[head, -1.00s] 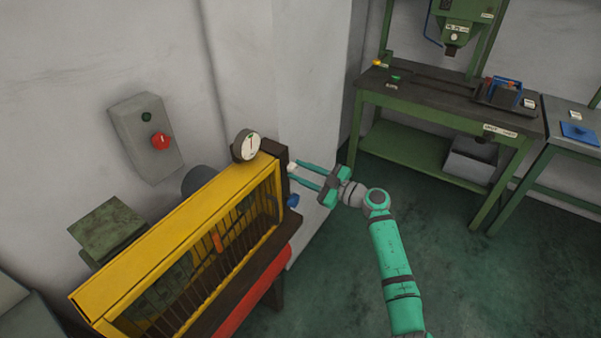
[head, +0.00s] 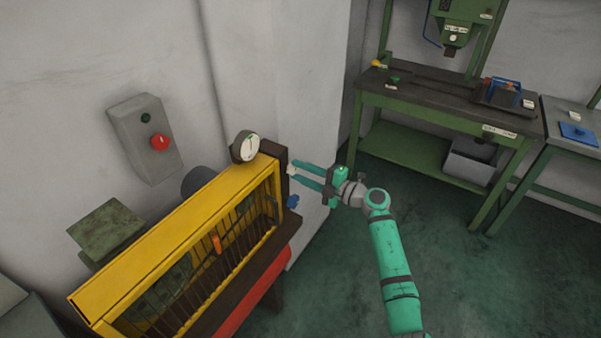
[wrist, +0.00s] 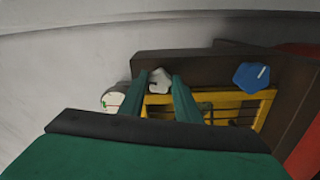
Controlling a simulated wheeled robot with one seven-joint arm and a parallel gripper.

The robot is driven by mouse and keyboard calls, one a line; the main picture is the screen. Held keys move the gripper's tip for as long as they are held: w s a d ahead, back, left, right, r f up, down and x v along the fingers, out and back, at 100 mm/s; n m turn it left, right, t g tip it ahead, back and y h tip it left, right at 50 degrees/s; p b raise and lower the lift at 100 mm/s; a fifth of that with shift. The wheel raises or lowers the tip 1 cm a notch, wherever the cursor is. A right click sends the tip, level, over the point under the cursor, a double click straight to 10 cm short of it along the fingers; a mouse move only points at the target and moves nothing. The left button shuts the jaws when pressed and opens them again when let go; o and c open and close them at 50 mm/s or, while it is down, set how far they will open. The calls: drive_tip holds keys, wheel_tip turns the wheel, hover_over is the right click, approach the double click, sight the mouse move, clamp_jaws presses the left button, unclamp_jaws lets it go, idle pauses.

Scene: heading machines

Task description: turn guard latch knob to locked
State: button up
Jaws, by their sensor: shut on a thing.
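A pale grey-white knob (wrist: 159,81) sits on the dark end plate of the yellow guard (head: 165,248). My gripper (head: 295,172) reaches it from the right in the head view and is shut on it. In the wrist view, the knob shows between my two green fingertips (wrist: 160,77), which partly hide its sides. A blue knob (head: 292,202) with a white mark is on the same end plate, apart from my fingers; it also shows in the wrist view (wrist: 251,77). I cannot read any locked marking.
A round gauge (head: 245,146) stands on the guard's top near my fingers. A grey wall box (head: 145,138) with a red button is behind the guard. A green bench (head: 425,95) with a press stands at the back right. The floor (head: 335,285) between is clear.

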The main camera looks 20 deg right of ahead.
drive_tip(key=shift+s+n, duration=0.1)
drive_tip(key=shift+n, duration=1)
drive_tip(key=o, duration=1.1)
drive_tip(key=shift+c, duration=0.2)
drive_tip(key=v, duration=1)
drive_tip(key=shift+s+d, duration=0.25)
drive_tip(key=shift+s, duration=0.05)
